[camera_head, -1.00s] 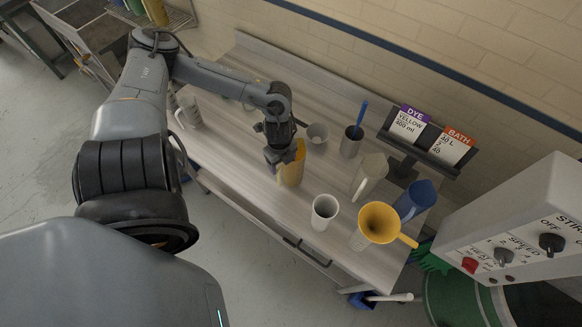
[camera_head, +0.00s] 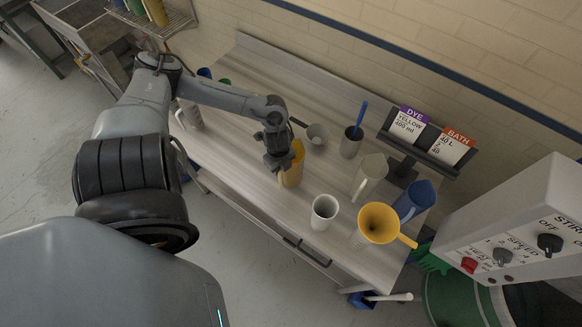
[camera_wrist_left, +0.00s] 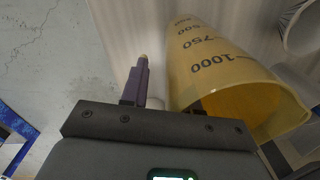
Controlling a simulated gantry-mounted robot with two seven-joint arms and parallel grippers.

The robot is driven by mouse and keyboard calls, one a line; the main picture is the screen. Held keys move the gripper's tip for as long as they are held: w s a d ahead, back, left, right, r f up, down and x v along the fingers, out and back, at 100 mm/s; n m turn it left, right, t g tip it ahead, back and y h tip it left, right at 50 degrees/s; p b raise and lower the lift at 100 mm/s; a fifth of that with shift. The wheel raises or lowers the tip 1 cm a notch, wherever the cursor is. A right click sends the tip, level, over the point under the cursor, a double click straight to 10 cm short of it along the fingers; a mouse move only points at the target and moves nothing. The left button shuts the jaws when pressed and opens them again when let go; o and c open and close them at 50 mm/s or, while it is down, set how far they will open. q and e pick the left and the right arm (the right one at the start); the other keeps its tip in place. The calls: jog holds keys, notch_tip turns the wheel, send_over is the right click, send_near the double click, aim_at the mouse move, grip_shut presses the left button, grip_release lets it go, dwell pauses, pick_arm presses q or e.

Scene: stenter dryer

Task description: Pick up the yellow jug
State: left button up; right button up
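The yellow jug (camera_head: 293,174) stands upright on the grey workbench, partly hidden by my left gripper (camera_head: 281,162). In the left wrist view the jug (camera_wrist_left: 215,62) is close, with its wide mouth towards the camera and dark marks such as 1000 and 750 on its side. There, one finger of the left gripper (camera_wrist_left: 162,88) shows just left of the jug, with a gap between. The other finger is mostly hidden by the jug's rim. The fingers look spread apart, and no firm grip shows. My right gripper is in neither view.
A white cup (camera_head: 324,211), a yellow funnel (camera_head: 379,222), a cream jug (camera_head: 370,174) and a blue jug (camera_head: 415,201) stand right of the yellow jug. A grey cup (camera_head: 351,142) holds a blue stick. A sign stand (camera_head: 428,142) and control box (camera_head: 520,220) are at right.

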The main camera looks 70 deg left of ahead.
pick_arm(q)
grip_shut()
dwell(0.9)
